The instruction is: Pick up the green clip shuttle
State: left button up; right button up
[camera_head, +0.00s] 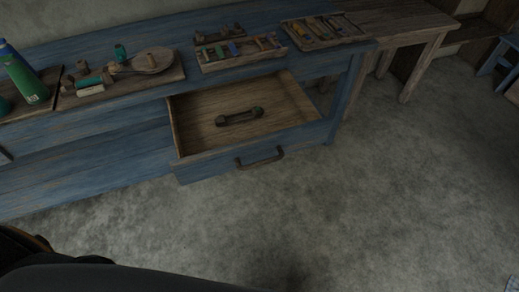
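A small dark clip shuttle (239,117) with a green spot at its right end lies in the open drawer (200,133) of the blue workbench (70,165). It lies flat on the wooden drawer bottom, near the middle. I cannot tell from this view how much of it is green. Neither of my grippers is in view. A dark part of my own body fills the bottom left.
The drawer front with its dark handle (259,158) juts out over clear grey floor (330,220). On the bench top stand a green bottle (22,75), wooden trays of spools (240,52) and a tray of shuttles (324,31). A wooden table (400,20) stands at the right.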

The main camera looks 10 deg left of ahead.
aim_at(222, 121)
jog(key=i+l, duration=0.1)
jog(key=i, duration=0.35)
jog(key=i+l, duration=0.1)
jog(key=i, duration=0.35)
